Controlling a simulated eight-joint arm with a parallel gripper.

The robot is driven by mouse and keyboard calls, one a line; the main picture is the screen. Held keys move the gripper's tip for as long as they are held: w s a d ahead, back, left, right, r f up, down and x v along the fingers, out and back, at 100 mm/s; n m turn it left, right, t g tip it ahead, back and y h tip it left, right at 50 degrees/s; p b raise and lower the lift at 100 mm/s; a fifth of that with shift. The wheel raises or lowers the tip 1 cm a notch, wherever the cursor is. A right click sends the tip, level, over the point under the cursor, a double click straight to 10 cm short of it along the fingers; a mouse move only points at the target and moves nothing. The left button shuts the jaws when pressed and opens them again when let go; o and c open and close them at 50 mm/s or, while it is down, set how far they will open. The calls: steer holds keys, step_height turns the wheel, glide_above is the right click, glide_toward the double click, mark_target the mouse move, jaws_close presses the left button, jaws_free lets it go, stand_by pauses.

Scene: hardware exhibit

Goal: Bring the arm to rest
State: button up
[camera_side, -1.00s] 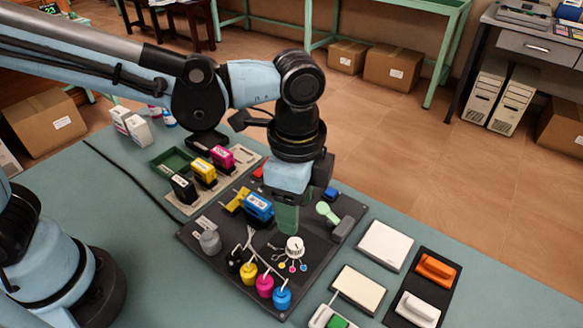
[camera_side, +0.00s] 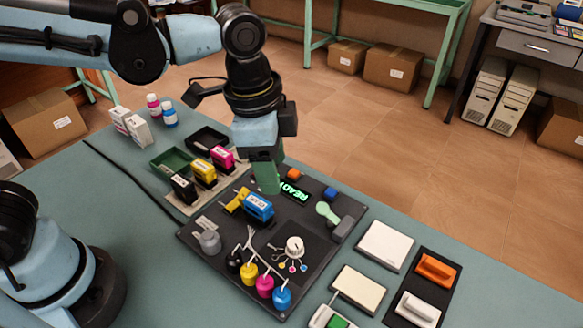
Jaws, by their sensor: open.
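My gripper (camera_side: 265,178) hangs down from my arm over the back edge of the dark panel (camera_side: 330,243), with its green fingertips above the panel. It holds nothing that I can see; the gap between the fingers is hard to make out from this side. A lit green "READY" display (camera_side: 294,191) shows on the panel just right of the fingertips. A blue labelled cartridge (camera_side: 258,207) sits on the panel in front of the gripper, beside a yellow piece (camera_side: 237,200).
Black (camera_side: 183,188), yellow (camera_side: 204,173) and magenta (camera_side: 222,158) cartridges stand left of the gripper. Several capped ink bottles with tubes, including a cyan one (camera_side: 282,297), stand at the panel's front. White pads (camera_side: 385,246) lie to the right. Bottles and white boxes (camera_side: 138,130) stand at back left.

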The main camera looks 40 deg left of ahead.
steer(key=s+a+n+t, duration=0.1)
steer(key=a+n+t, duration=0.4)
steer(key=a+n, duration=0.6)
steer(key=a+f, duration=0.1)
steer(key=a, duration=0.5)
steer(key=shift+s+n+t+y, duration=0.3)
steer(key=shift+s+t+y, duration=0.05)
steer(key=shift+t+y, duration=0.05)
